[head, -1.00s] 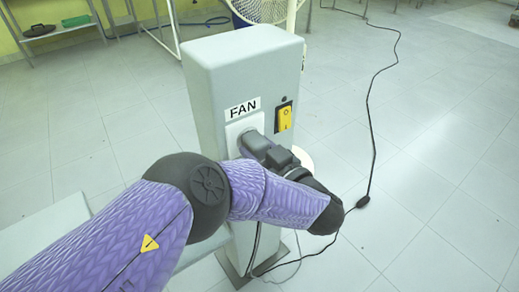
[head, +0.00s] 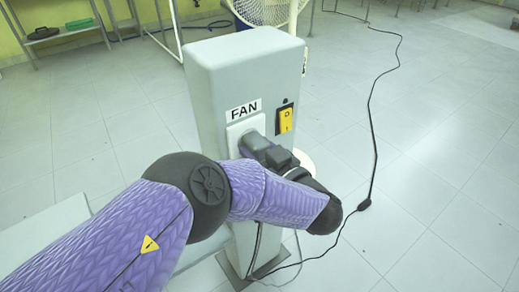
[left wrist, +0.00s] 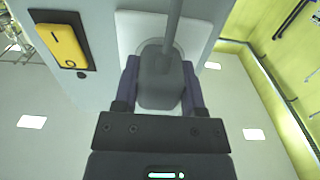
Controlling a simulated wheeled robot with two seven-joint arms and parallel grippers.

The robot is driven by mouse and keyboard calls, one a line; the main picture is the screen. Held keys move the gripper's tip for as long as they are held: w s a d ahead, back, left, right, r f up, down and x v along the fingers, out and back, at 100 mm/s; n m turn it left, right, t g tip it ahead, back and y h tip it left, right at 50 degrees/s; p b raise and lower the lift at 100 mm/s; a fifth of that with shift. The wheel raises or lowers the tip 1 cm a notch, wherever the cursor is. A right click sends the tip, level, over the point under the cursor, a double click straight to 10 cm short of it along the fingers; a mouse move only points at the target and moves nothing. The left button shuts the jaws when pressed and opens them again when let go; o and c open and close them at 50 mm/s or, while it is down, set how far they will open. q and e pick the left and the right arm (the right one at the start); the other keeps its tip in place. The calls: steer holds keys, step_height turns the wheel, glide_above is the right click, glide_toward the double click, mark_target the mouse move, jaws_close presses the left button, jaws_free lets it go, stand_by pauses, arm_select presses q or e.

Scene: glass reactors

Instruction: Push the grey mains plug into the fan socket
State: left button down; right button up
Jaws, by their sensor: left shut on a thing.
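The grey mains plug (left wrist: 160,82) shows in the left wrist view between the two fingers of my left gripper (left wrist: 159,92), which is shut on it. A grey cable runs up from the plug. The plug is at the round recess of the white fan socket (left wrist: 130,28) and faces into it; how deep it sits cannot be told. In the head view the socket (head: 234,130) is under the FAN label on the grey pillar, and my left gripper (head: 256,146) reaches it from the front right, hiding the plug. My right gripper is not in view.
A yellow rocker switch (head: 286,120) is right of the socket on the grey pillar (head: 215,85). A black cable (head: 372,130) lies on the floor to the right. A white fan (head: 268,10) stands behind. A shelf (head: 60,32) is at the back left. Floor at right is mostly clear.

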arm_select(q)
steer(key=shift+w+a+r, duration=0.25)
steer(key=shift+r, duration=0.05)
steer(key=shift+c, duration=0.4)
jaws_free()
steer(key=shift+w+f, duration=0.1)
steer(key=shift+f, duration=0.1)
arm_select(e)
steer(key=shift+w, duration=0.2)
arm_select(q)
steer(key=shift+s+d+f, duration=0.1)
steer(key=shift+s+d, duration=0.05)
steer(key=shift+s, duration=0.05)
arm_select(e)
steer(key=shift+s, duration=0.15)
